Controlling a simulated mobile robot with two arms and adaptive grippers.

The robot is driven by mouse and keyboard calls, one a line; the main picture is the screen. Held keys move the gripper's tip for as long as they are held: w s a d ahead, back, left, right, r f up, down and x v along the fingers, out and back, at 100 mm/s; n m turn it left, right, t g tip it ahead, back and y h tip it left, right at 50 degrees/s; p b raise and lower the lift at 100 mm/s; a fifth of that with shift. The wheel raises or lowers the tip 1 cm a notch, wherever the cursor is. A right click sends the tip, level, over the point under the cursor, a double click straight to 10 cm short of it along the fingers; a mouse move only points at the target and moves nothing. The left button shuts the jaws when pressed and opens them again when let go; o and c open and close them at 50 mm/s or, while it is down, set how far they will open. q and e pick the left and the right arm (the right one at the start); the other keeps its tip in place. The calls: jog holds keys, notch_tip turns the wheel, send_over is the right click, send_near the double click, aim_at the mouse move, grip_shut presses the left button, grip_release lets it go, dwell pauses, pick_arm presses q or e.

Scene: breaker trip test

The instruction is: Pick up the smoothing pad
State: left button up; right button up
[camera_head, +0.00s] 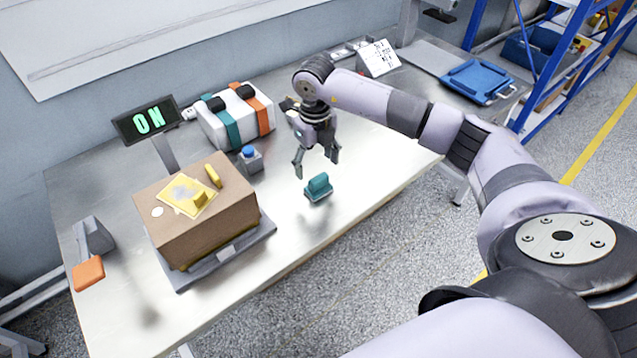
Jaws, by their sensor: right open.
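The smoothing pad appears to be the small teal block with a raised grip (318,187), lying on the metal table (345,200) right of the cardboard box. My right gripper (316,165) points downward with its fingers spread apart. It hangs over the far side of the teal pad, a short way above it, and nothing is between the fingers. Whether the fingertips are lined up exactly with the pad I cannot tell from this angle. My left gripper is out of view.
A cardboard box (205,230) with a yellow sheet on top stands on a grey plate. Behind are a blue-button box (251,160), a white case with straps (236,118) and an "ON" display (147,121). The table is clear toward its front right edge.

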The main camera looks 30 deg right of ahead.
aim_at(319, 177)
jog(key=shift+f, duration=0.2)
jog(key=shift+s+f, duration=0.2)
jog(key=shift+f, duration=0.1)
jog(key=f+p, duration=0.1)
jog(key=f, duration=0.2)
jog(key=shift+s+d+f+p, duration=0.1)
jog(key=shift+s+f+p, duration=0.2)
jog(key=shift+s+p, duration=0.1)
jog(key=shift+w+f, duration=0.1)
jog(key=shift+f, duration=0.4)
jog(key=c, duration=0.7)
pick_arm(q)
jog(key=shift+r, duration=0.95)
pick_arm(e)
jog(key=c, duration=0.6)
